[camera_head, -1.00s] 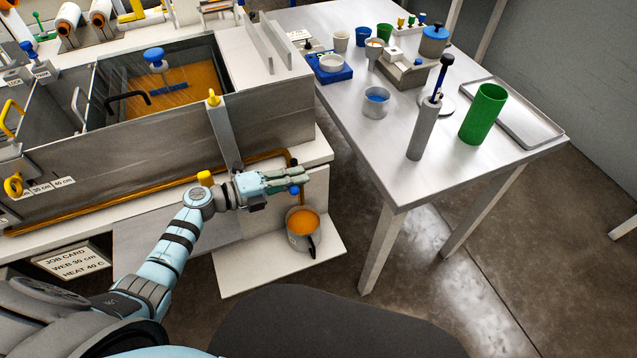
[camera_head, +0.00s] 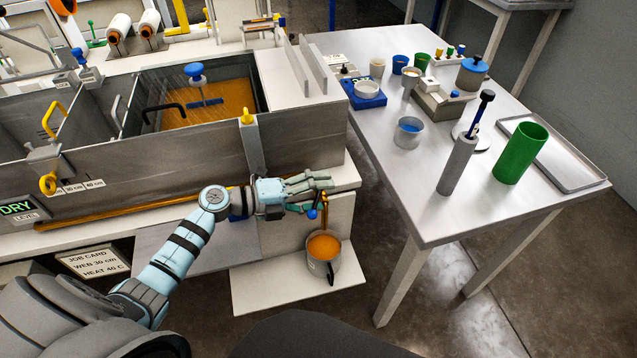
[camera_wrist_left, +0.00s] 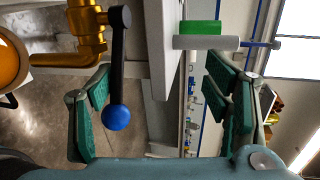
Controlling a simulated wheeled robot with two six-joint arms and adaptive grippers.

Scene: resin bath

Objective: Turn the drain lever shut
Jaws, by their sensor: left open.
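The drain lever (camera_head: 312,214) shows in the head view as a small blue knob just under my left gripper, above the pot. In the left wrist view the lever (camera_wrist_left: 117,70) is a black arm with a blue ball end, joined to a brass valve and pipe (camera_wrist_left: 88,30). My left gripper (camera_head: 318,185) is open, and its fingers reach over the lever. In the left wrist view the lever lies between the open fingers (camera_wrist_left: 158,78), closer to the left one, with no clear contact. My right gripper is out of view.
A metal pot (camera_head: 324,268) holding orange liquid stands on the low shelf (camera_head: 262,292) below the valve. The resin bath (camera_head: 170,150) is behind my arm. The side table (camera_head: 450,215), with cups, a grey cylinder and a green cup (camera_head: 520,153), is at right.

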